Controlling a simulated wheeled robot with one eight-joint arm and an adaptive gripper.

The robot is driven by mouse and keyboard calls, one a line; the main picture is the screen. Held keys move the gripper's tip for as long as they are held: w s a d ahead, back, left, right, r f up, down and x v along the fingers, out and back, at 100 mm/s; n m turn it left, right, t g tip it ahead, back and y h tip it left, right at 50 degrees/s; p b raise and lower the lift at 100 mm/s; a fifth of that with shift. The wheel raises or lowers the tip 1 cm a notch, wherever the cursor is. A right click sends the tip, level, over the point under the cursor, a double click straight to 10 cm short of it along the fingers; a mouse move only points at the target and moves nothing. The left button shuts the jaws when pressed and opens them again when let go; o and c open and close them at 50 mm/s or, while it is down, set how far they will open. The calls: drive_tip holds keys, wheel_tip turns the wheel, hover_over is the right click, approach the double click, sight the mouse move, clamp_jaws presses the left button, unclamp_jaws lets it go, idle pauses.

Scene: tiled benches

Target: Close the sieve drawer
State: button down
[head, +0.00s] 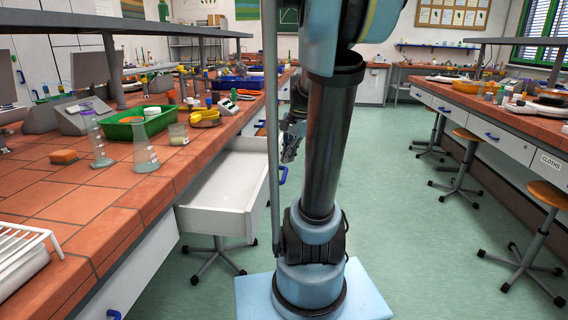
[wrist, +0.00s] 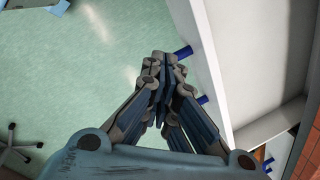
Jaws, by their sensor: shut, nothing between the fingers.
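A white drawer (head: 222,195) stands pulled out from the left bench in the head view, and its inside looks empty. No label shows on it, so I cannot tell from the picture that it is the sieve drawer. Its blue handle (head: 283,175) is on the front face, partly hidden behind my arm. My gripper (head: 290,155) is just in front of the drawer front, partly hidden by my arm. In the wrist view my gripper (wrist: 161,58) is shut and empty, beside the drawer front (wrist: 222,65) and its blue handle (wrist: 203,99). I cannot tell whether they touch.
The left bench (head: 60,190) carries flasks (head: 145,155), a green tray (head: 140,122) and a white rack (head: 22,250) near its edge. A stool base (head: 215,262) stands under the drawer. Right of my arm, the green floor is clear up to the stools (head: 460,165).

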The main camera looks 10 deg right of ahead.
drive_tip(key=w+d+f+m+y, duration=0.15)
drive_tip(key=w+d+m, duration=0.35)
drive_tip(key=w, duration=0.5)
drive_tip(key=w+d+f+m+y, duration=0.1)
drive_tip(key=w+d+f+m, duration=0.1)
drive_tip(key=w+d+m, duration=0.6)
drive_tip(key=w+a+f+n, duration=0.2)
drive_tip(key=w+a+f, duration=0.2)
drive_tip(key=a+f, duration=0.4)
drive_tip(key=shift+w+a+f+n, duration=0.3)
drive_tip(key=shift+a+f, duration=0.1)
drive_tip(key=shift+a, duration=0.35)
